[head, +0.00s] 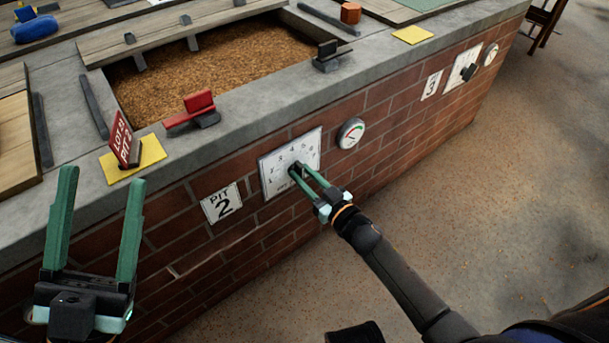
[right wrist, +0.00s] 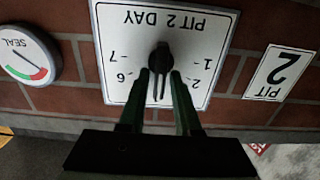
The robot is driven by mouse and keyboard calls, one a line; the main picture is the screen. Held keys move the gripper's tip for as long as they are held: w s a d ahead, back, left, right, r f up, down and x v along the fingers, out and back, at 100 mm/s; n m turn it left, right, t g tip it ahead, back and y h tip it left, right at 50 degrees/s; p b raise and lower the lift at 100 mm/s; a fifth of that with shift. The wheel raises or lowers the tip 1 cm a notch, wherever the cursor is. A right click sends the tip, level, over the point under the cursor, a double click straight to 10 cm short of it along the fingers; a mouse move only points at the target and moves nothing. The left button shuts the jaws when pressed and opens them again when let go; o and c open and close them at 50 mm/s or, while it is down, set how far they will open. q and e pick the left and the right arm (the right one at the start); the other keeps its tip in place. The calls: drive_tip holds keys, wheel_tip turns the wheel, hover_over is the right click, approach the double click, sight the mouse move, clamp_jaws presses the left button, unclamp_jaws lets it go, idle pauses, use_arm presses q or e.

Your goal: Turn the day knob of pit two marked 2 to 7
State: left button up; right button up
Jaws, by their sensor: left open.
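The pit two day plate (head: 277,163) is white with numbers around a dark knob (right wrist: 160,58). It also shows upside down in the right wrist view (right wrist: 125,35), where 1, 2, 6 and 7 are readable and the middle numbers are hidden. My right gripper (head: 299,172) is at the plate, its green fingers (right wrist: 160,85) on either side of the knob's handle, with thin gaps showing between. The handle stands vertical in the right wrist view; its exact number cannot be told. My left gripper (head: 95,215) is open and empty, left of the PIT 2 sign (head: 222,203).
A seal gauge (head: 351,133) is right of the plate. The pit three knob plate (head: 463,72) is farther along the brick wall. A red lot sign (head: 124,140) and red clamp (head: 195,110) stand on the ledge beside the grain pit (head: 205,75). The floor at right is clear.

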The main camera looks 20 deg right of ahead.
clamp_jaws()
use_arm(q)
drive_tip(key=shift+r, duration=0.15)
use_arm(e)
drive_tip(key=m+p, duration=0.3)
drive_tip(key=shift+d+r, duration=0.15)
use_arm(q)
drive_tip(key=shift+s+a+r+p, duration=0.15)
drive_tip(key=shift+r+p, duration=0.15)
drive_tip(key=shift+r, duration=0.55)
drive_tip(key=shift+w+a+r+p, duration=0.1)
drive_tip(key=shift+r+p, duration=0.2)
drive_tip(key=shift+r, duration=0.6)
drive_tip(key=shift+s+a+r+p, duration=0.15)
drive_tip(key=shift+r+p, duration=0.15)
drive_tip(key=shift+r, duration=0.55)
use_arm(e)
drive_tip(key=shift+w+d+f+m, duration=0.15)
drive_tip(key=shift+f+m, duration=0.15)
drive_tip(key=shift+m, duration=2.15)
drive_tip(key=shift+d+f+m, duration=0.15)
drive_tip(key=shift+f+m, duration=0.1)
drive_tip(key=shift+m, duration=2.25)
drive_tip(key=shift+w+d+f+m, duration=0.15)
drive_tip(key=shift+f+m, duration=0.15)
drive_tip(key=shift+m, duration=2.15)
use_arm(q)
drive_tip(key=shift+w, duration=0.1)
use_arm(e)
drive_tip(key=shift+s, duration=0.1)
